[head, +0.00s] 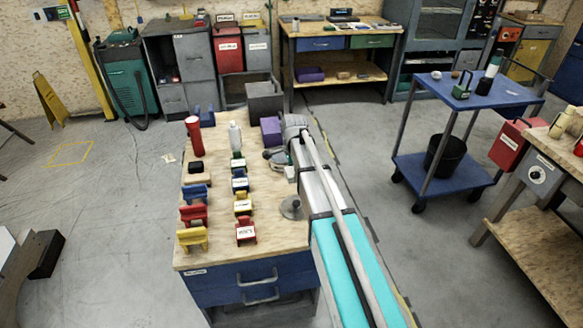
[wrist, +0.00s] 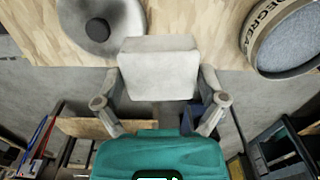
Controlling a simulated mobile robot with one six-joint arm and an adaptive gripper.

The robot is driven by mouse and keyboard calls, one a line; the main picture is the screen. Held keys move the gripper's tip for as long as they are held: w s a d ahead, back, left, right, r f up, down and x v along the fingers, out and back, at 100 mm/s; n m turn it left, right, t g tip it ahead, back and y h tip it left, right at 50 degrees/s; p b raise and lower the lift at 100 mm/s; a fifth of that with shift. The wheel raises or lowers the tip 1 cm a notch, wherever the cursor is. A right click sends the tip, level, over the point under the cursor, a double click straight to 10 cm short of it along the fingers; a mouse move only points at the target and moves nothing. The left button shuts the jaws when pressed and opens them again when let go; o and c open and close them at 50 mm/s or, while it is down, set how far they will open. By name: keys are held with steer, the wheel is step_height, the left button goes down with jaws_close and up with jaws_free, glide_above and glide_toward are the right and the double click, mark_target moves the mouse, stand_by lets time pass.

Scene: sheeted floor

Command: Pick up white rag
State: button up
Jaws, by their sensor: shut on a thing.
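The white rag (wrist: 158,68) looks like a pale folded block in the wrist view. My gripper (wrist: 160,82) is shut on it, with one finger against each side. Behind the rag, the edge of the wooden bench top shows. In the head view my gripper is at the right side of the wooden workbench (head: 215,225), partly hidden by my arm. A small pale patch there may be the rag, but it is too small to be sure.
A grey disc with a dark knob (wrist: 100,30) and a can marked DEGREASE (wrist: 285,35) are near the rag. Several small coloured bins, a red bottle (head: 194,136) and a white bottle (head: 235,138) stand on the bench. A blue cart (head: 480,92) stands to the right, across open floor.

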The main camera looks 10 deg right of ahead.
steer(key=s+r+p, duration=0.4)
steer(key=s+r, duration=0.1)
steer(key=s, duration=0.5)
steer(key=shift+r, duration=0.2)
steer(key=shift+s, duration=0.1)
